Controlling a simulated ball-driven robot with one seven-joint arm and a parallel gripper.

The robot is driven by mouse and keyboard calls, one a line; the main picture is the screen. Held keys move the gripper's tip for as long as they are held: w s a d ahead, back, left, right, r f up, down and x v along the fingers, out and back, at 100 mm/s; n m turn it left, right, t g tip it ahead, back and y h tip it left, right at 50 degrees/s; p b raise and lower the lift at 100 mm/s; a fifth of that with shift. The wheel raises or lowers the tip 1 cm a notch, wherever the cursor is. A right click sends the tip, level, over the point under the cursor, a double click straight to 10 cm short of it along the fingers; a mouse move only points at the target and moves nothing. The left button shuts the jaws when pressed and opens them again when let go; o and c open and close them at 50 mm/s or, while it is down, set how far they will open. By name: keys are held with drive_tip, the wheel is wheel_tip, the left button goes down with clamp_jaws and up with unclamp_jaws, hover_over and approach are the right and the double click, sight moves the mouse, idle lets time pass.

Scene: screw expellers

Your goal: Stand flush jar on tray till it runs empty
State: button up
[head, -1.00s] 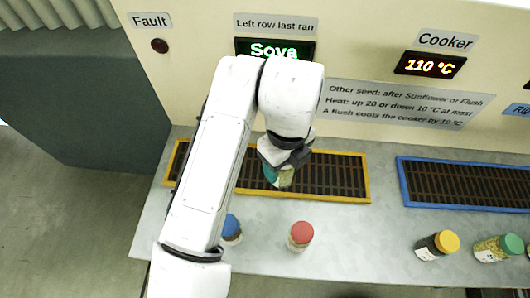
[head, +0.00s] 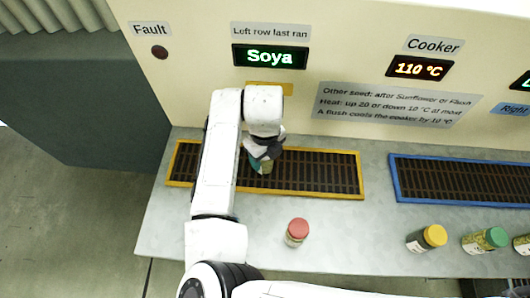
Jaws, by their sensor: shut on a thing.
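My gripper (head: 264,148) is shut on a small jar (head: 265,167) with a teal part at its left and pale yellow-green contents. The gripper hides much of the jar, and no label can be read on it. The jar is over the yellow-framed tray (head: 320,192), left of its middle, and looks tilted. I cannot tell if it touches the dark grate.
A red-lidded jar (head: 297,232) stands in front of this tray. Displays read Soya (head: 270,57) and 110 °C (head: 420,68). The Fault lamp (head: 159,52) looks dark.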

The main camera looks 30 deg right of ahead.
drive_tip(key=shift+f, duration=0.1)
drive_tip(key=o, duration=1.2)
wheel_tip(320, 180, up, 12)
drive_tip(key=shift+r+b, duration=0.15)
drive_tip(key=shift+b, duration=0.9)
